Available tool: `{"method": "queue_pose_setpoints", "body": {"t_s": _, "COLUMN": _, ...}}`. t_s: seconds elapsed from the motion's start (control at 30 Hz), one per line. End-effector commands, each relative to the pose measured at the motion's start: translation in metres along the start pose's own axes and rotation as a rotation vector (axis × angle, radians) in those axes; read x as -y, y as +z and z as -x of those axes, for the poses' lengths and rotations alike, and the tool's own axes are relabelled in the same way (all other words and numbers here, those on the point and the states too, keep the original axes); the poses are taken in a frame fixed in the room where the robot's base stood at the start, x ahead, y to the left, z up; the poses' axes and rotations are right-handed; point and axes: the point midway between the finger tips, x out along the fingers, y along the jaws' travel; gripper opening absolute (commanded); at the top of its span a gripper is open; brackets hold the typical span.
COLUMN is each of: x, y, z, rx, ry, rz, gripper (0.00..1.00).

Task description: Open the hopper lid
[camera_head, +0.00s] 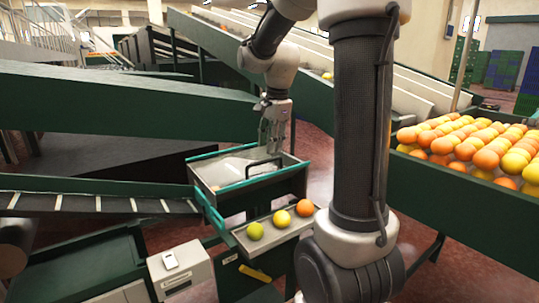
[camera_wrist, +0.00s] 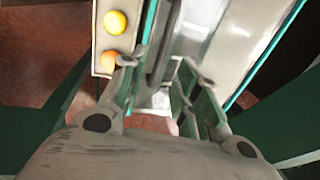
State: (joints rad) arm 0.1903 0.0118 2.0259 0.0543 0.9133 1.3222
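The hopper (camera_head: 232,200) is a box with teal rims in the middle of the head view. Its pale grey lid (camera_head: 228,172) lies across the top and looks shut. A black bar handle (camera_head: 263,163) stands on the lid. My gripper (camera_head: 270,148) points down just above the handle. In the wrist view the lid (camera_wrist: 222,38) is at the upper right and the dark handle (camera_wrist: 164,50) runs between the spread fingers of my gripper (camera_wrist: 160,78). The fingers look open, with a gap on both sides. I cannot tell whether they touch the handle.
A narrow tray (camera_head: 268,231) in front of the hopper holds a green, a yellow and an orange fruit. A conveyor (camera_head: 95,203) reaches the hopper from the left. A green bin (camera_head: 450,190) heaped with oranges stands at right. A grey box (camera_head: 180,268) is at front left.

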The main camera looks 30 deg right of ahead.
Motion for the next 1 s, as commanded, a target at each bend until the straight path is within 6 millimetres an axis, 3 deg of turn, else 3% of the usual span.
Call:
{"method": "queue_pose_setpoints", "body": {"t_s": 0.23, "x": 0.000, "y": 0.000, "z": -0.038, "rx": 0.000, "ry": 0.002, "rz": 0.002, "gripper": 0.32}}
{"method": "queue_pose_setpoints", "body": {"t_s": 0.6, "x": 0.000, "y": 0.000, "z": -0.048, "rx": 0.000, "ry": -0.001, "rz": 0.003, "gripper": 0.32}}
{"method": "queue_pose_setpoints", "body": {"t_s": 0.63, "x": 0.000, "y": 0.000, "z": -0.048, "rx": 0.000, "ry": -0.001, "rz": 0.003, "gripper": 0.30}}
{"method": "queue_pose_setpoints", "body": {"t_s": 0.8, "x": 0.000, "y": 0.000, "z": -0.047, "rx": 0.000, "ry": -0.001, "rz": 0.003, "gripper": 0.00}}
{"method": "queue_pose_setpoints", "body": {"t_s": 1.0, "x": 0.000, "y": 0.000, "z": -0.047, "rx": 0.000, "ry": -0.001, "rz": 0.003, "gripper": 0.00}}
